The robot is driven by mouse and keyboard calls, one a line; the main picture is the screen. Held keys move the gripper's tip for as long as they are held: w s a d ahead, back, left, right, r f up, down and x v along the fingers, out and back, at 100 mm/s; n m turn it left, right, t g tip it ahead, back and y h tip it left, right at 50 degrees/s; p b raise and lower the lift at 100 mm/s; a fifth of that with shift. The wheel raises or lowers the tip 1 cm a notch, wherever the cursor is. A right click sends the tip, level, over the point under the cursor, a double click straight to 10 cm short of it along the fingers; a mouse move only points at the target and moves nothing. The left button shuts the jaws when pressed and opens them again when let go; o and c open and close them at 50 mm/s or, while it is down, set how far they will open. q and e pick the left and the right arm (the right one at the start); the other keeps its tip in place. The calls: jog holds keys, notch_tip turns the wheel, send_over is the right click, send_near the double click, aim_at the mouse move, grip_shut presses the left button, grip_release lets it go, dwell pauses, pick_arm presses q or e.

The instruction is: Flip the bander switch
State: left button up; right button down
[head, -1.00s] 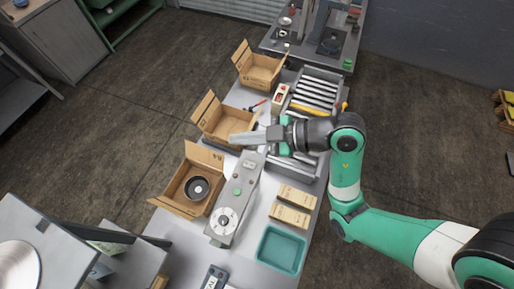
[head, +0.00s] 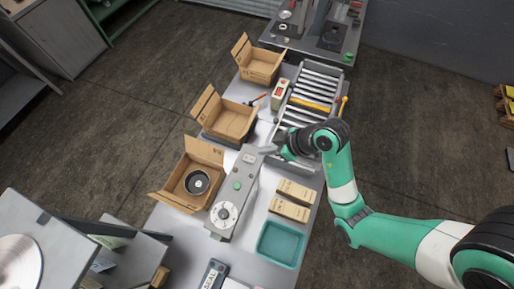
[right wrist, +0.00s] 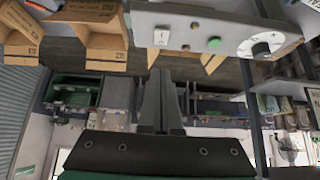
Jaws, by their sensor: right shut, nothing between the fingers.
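The bander is a long grey box (head: 233,200) on the metal table, with a green button and a round white dial on top. In the right wrist view its panel (right wrist: 285,28) fills the upper right, with a white rocker switch (right wrist: 162,37), the green button and the dial in a row. My right gripper (head: 264,150) is by the bander's far end, its fingers shut and empty. In the right wrist view its fingertips (right wrist: 161,73) point up toward the switch, with a gap seen between. My left gripper is out of view.
An open carton with a black round pan (head: 197,182) stands left of the bander. Two more open cartons (head: 228,120) stand beyond it. A roller conveyor (head: 312,88) lies at the back. Tan boxes (head: 290,209) and a teal tray (head: 280,244) lie to the right.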

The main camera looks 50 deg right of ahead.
send_over(250, 159)
jog(key=s, duration=0.2)
jog(key=f, duration=0.4)
jog(key=shift+d+f, duration=0.3)
jog(key=shift+f, duration=0.05)
jog(key=shift+s+d+f, duration=0.1)
jog(key=shift+s+f, duration=0.1)
jog(key=shift+f, duration=1.65)
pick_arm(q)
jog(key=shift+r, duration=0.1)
